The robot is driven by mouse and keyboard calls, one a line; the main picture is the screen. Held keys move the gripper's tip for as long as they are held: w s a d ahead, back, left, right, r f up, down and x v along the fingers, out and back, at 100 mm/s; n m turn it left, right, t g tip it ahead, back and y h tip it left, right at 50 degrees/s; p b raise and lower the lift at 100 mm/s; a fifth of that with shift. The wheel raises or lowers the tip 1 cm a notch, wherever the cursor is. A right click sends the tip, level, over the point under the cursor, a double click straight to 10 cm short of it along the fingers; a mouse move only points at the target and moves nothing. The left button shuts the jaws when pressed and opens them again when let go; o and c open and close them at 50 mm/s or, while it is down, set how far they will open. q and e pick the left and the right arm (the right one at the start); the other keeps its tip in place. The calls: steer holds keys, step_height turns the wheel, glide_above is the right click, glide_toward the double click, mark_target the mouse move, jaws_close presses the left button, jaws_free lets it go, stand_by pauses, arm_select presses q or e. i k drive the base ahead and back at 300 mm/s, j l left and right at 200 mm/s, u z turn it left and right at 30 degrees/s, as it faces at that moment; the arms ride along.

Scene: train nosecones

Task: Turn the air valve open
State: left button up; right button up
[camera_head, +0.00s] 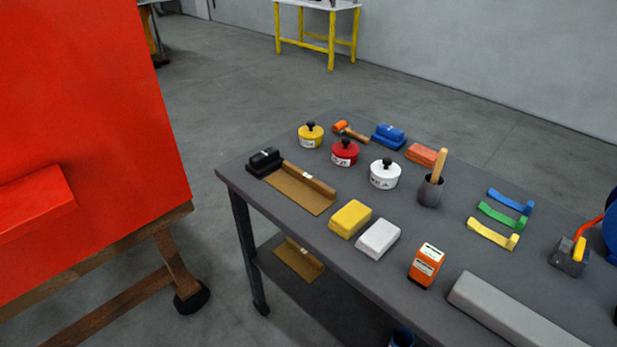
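A small grey block with a yellow lever (571,256) sits near the right end of the dark grey table (300,237). It may be the air valve, but I cannot be sure. The yellow lever stands up from the block. An orange hose (589,228) runs beside it toward a blue round object (611,225), which is cut off by the right edge of the picture. Neither of my grippers is in view.
The table holds lidded pots (345,152), sanding blocks (350,218), coloured strips (502,216), a cup (430,190), an orange box (425,266) and a long grey bar (510,312). A large red panel (90,130) on a wooden stand is at left. Floor between is open.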

mark_target(578, 248)
steer(key=z, duration=1.3)
